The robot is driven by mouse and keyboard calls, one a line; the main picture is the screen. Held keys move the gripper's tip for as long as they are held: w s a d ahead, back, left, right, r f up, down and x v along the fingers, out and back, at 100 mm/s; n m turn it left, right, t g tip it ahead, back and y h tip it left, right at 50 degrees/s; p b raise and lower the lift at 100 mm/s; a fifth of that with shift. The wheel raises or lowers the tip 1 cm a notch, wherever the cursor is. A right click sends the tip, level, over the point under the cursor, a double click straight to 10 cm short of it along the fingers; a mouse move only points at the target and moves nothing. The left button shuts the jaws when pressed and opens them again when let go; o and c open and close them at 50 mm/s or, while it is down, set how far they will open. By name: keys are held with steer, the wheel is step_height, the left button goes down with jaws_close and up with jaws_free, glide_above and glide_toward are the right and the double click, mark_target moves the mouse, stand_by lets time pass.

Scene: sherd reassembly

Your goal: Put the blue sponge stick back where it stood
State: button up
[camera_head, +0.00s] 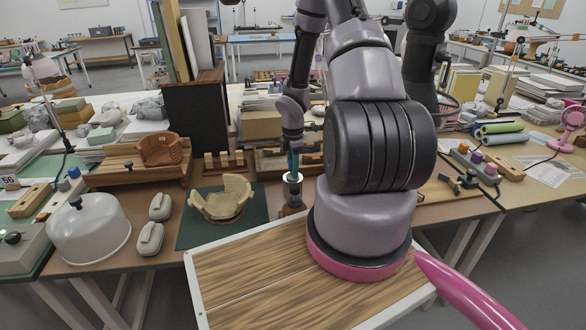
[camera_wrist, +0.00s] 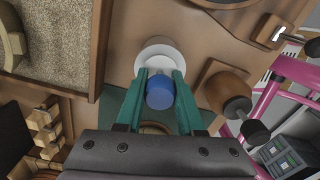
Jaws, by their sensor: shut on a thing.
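The blue sponge stick (camera_wrist: 160,94) shows its round blue end between my two teal fingers in the wrist view. My gripper (camera_wrist: 160,76) is shut on it. A white round holder or cup (camera_wrist: 157,54) lies right beyond and below the blue end; I cannot tell whether the stick's lower part is inside it. In the head view my gripper (camera_head: 293,164) points down over the white-rimmed cup (camera_head: 292,178), on the brown table behind the wood-topped board. The stick itself is mostly hidden by the fingers there.
A brown knobbed wooden piece (camera_wrist: 226,88) stands close right of the gripper in the wrist view. A sand-filled tray (camera_wrist: 60,40) is at left. In the head view, a partly rebuilt pot (camera_head: 222,200) sits on a green mat (camera_head: 195,230) left of the cup.

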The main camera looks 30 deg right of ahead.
steer(key=o, duration=1.1)
steer(key=shift+c, duration=0.2)
steer(key=shift+r, duration=0.15)
step_height(320, 180, up, 11)
steer(key=shift+f, duration=0.2)
